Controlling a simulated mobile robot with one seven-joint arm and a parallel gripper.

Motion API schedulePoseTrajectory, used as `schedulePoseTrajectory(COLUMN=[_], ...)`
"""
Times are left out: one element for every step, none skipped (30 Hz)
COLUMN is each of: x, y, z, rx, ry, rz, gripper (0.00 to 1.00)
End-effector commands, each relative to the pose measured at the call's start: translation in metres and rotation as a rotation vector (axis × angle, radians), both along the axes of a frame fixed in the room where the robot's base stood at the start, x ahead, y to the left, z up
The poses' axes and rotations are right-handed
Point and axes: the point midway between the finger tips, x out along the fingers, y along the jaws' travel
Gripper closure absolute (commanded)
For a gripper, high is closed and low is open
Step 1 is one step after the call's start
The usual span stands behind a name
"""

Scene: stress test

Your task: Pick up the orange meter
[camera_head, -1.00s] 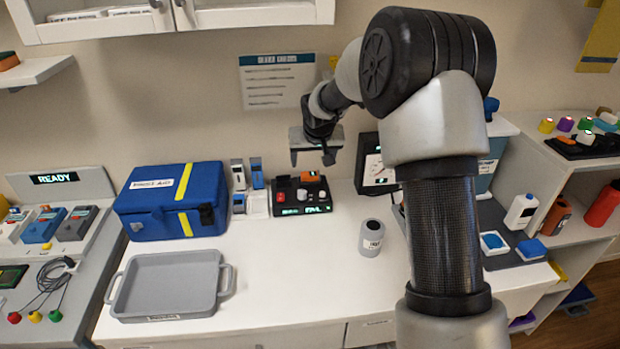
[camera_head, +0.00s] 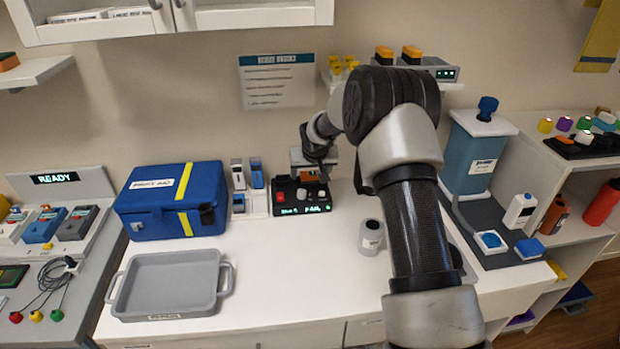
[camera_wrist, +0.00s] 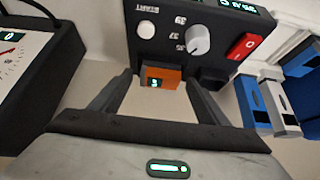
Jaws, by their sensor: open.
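The orange meter (camera_wrist: 162,76) is a small block with a dark face and a lit green digit. In the wrist view it sits against the edge of a black control box (camera_wrist: 190,30), between the tips of my two fingers. My gripper (camera_wrist: 160,88) is open, with a finger on either side of the meter and light-coloured surface showing between the palm and it. Whether the fingers touch the meter cannot be told.
Blue-and-white devices (camera_head: 248,175) stand just left of the box, beside a blue first aid case (camera_head: 172,202). A dial meter (camera_wrist: 35,55) is close by in the wrist view. A grey bottle (camera_head: 371,237) and grey tray (camera_head: 167,285) stand nearer.

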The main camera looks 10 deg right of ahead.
Motion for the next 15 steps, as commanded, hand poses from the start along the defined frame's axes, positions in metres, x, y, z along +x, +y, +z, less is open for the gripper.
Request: schedulePoseTrajectory(x=[-0.0001, -0.0001, -0.0002, -0.0002, -0.0002, -0.0002, -0.0002, -0.0002, -0.0002, -0.0003, -0.0002, -0.0002, -0.0002, -0.0002, -0.0002], y=[0.0000, 0.0000, 0.0000, 0.0000, 0.0000, 0.0000, 0.0000, 0.0000, 0.0000, 0.0000, 0.0000, 0.0000, 0.0000, 0.0000, 0.0000], z=[0.0000, 0.0000, 0.0001, 0.0001, 0.0001, 0.0002, 0.0002, 0.0002, 0.0002, 0.0003, 0.0005, 0.0005, 0.0005, 0.0005, 0.0006], rx=[0.000, 0.000, 0.000, 0.000, 0.000, 0.000, 0.000, 0.000, 0.000, 0.000, 0.000, 0.000, 0.000, 0.000, 0.000], ry=[0.000, 0.000, 0.000, 0.000, 0.000, 0.000, 0.000, 0.000, 0.000, 0.000, 0.000, 0.000, 0.000, 0.000, 0.000], rz=[0.000, 0.000, 0.000, 0.000, 0.000, 0.000, 0.000, 0.000, 0.000, 0.000, 0.000, 0.000, 0.000, 0.000, 0.000], gripper=[0.31, 0.33, 0.40, 0.45, 0.50, 0.57, 0.62, 0.67, 0.73, 0.76, 0.79, 0.79, 0.79, 0.79, 0.79])
